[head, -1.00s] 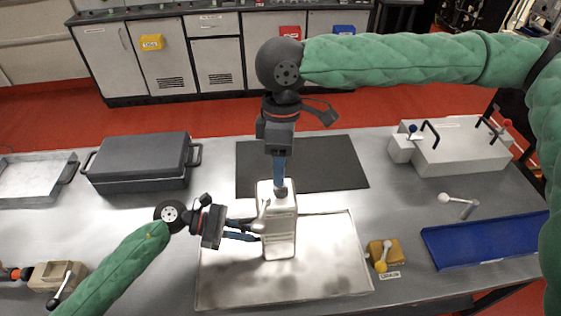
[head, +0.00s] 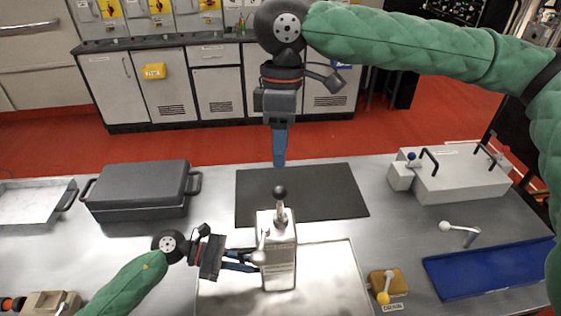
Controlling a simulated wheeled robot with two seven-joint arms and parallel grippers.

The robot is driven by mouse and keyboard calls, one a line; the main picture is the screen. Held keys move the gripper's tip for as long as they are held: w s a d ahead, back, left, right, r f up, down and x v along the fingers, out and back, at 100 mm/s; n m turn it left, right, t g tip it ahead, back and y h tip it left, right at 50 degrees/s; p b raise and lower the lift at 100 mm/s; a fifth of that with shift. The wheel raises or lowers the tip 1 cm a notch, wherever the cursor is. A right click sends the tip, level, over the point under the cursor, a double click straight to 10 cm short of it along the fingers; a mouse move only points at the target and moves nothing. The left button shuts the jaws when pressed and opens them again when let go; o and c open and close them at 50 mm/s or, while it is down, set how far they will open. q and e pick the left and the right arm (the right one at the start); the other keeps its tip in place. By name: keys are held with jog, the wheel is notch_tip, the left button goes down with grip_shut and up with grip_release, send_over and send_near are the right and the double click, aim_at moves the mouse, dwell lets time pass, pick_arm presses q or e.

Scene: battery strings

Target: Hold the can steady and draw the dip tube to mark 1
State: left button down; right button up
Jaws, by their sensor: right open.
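The metal can (head: 278,262) stands upright at the back of the shiny tray (head: 325,275). The dip tube (head: 281,207) rises from its top, with a black knob (head: 280,192) and a short length of stem showing. No mark on the tube can be read. My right gripper (head: 279,164) is open and empty, straight above the knob and apart from it. My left gripper (head: 256,262) comes from the left, its blue fingers closed at the handle on the can's left side. Their tips are partly hidden there.
A dark mat (head: 335,190) lies behind the can. A yellow block with a lever (head: 388,284) and a blue tray (head: 485,270) are at right. A grey box (head: 135,190) is at left, and a white fixture (head: 455,178) stands back right.

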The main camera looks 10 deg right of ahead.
jog(key=shift+w+r, duration=0.1)
jog(key=shift+r, duration=0.4)
pick_arm(q)
jog(key=c, duration=1.3)
grip_release()
jog(key=shift+c, duration=0.2)
